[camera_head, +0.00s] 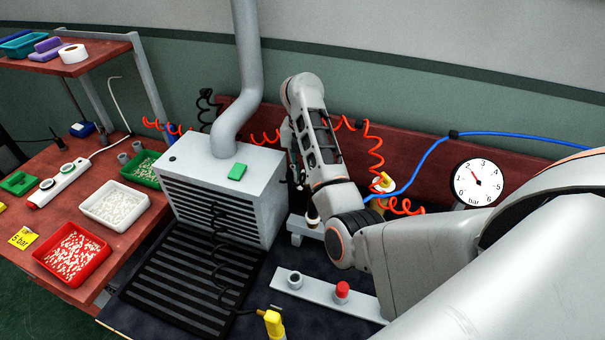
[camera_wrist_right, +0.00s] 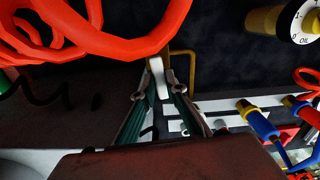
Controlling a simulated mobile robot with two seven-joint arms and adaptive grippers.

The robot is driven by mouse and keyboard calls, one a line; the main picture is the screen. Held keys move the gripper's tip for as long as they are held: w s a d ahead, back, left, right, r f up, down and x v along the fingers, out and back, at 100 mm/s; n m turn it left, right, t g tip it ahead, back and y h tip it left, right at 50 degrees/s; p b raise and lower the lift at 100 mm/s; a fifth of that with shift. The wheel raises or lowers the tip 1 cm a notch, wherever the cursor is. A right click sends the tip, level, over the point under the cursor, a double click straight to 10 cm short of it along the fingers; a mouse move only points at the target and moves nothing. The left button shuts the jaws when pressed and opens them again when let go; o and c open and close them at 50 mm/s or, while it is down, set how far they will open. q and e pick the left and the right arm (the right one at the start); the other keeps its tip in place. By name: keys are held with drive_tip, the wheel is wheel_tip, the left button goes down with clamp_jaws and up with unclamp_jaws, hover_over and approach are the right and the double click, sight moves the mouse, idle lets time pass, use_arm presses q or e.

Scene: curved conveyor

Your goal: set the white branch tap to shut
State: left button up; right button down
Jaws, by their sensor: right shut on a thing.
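A white tap lever (camera_wrist_right: 157,72) shows in the right wrist view, beside a bent yellow pipe or bracket (camera_wrist_right: 188,56). My right gripper (camera_wrist_right: 162,90) has its two green-grey fingers on either side of the lever's lower end and is shut on it. The exact contact is small and dark. I cannot tell from this view how far the lever is turned. In the head view my right arm reaches in from the right and covers the tap; the right fingertips cannot be made out there. My left gripper is not in view.
Red coiled hoses (camera_head: 376,150) hang close around my right arm and cross the wrist view (camera_wrist_right: 120,38). A pressure dial (camera_head: 478,184) stands at the right. A grey slatted cabinet (camera_head: 225,190) stands left of the arm. A red-topped fitting (camera_head: 342,291) sits in front.

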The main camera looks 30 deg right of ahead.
drive_tip(key=c, duration=2)
unclamp_jaws()
drive_tip(key=shift+c, duration=0.2)
